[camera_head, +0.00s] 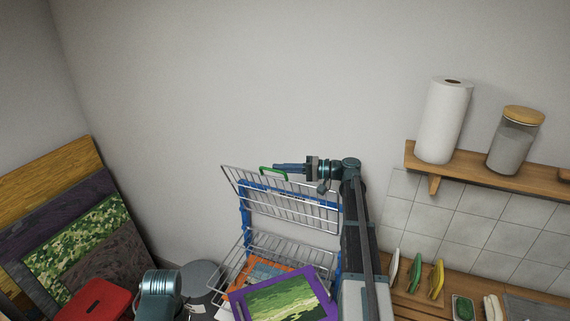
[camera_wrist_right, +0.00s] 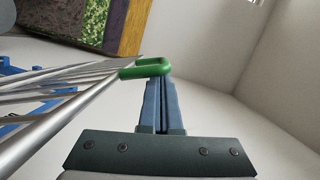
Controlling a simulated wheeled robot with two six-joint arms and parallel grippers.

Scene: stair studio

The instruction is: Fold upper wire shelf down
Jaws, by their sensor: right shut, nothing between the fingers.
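The upper wire shelf (camera_head: 283,206) is a silver wire rack on a blue frame (camera_head: 246,215), tilted up at a steep angle. A green handle (camera_head: 273,170) sits on its top edge. My right gripper (camera_head: 276,167) is shut, with its fingertips close to the green handle. In the right wrist view the shut fingers (camera_wrist_right: 160,90) point at the green handle (camera_wrist_right: 148,68), and nothing shows between them. Whether the fingertips touch the handle I cannot tell. The shelf wires (camera_wrist_right: 60,100) run along the left of that view. My left gripper is not visible.
A lower wire shelf (camera_head: 270,252) holds a purple-framed picture (camera_head: 285,298). Boards (camera_head: 90,215) lean at the left, with a red stool (camera_head: 95,301) before them. A wooden wall shelf (camera_head: 480,171) carries a paper roll (camera_head: 444,120) and a jar (camera_head: 514,142) at right.

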